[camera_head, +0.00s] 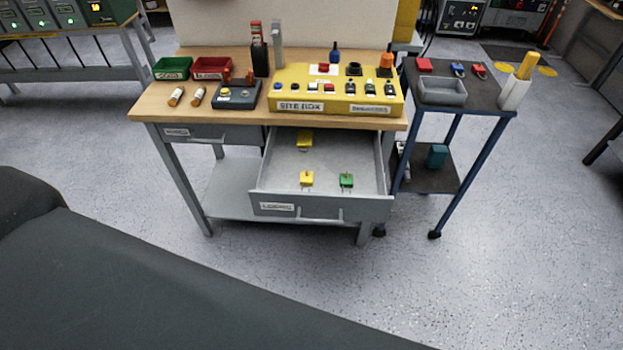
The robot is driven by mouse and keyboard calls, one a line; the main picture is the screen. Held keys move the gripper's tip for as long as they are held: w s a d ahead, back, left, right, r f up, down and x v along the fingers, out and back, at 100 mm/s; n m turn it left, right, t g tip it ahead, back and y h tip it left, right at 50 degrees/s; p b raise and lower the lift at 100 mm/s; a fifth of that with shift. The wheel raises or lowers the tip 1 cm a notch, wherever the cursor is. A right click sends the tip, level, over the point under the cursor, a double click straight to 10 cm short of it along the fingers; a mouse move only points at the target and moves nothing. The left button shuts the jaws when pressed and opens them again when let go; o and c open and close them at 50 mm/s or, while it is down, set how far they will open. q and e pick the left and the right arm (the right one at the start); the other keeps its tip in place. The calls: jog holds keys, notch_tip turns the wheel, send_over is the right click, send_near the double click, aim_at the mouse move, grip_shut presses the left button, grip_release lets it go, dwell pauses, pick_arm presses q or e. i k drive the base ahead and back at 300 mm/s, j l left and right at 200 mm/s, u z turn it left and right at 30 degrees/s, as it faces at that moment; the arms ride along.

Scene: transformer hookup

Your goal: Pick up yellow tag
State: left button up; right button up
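The right drawer (277,198) of the wooden workbench is pulled open. Inside it, a small yellow tag-like piece (306,179) with thin prongs sits near the front, left of a similar green piece (346,181). A second, larger yellow piece (304,141) lies further back in the drawer, close under the bench top. I cannot tell from its shape which yellow piece is the tag. Neither of my grippers shows in the head view.
On the bench top (150,108) stand a yellow switch box (300,90), a green bin (172,69), a red bin (211,68) and a dark control box (236,97). A blue-framed cart (485,95) stands close on the right.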

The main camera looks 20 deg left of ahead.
aim_at(305, 139)
jog(key=u, duration=0.3)
jog(key=i+l+u, duration=0.2)
jog(key=u, duration=0.25)
jog(key=i+l+u, duration=0.15)
jog(key=l+u, duration=0.3)
jog(key=i+l+u, duration=0.15)
jog(key=l, duration=0.25)
jog(key=l+u, duration=0.15)
jog(key=l, duration=0.3)
jog(key=i+l, duration=0.1)
jog(key=l, duration=0.35)
jog(key=i+l, duration=0.1)
jog(key=l, duration=0.35)
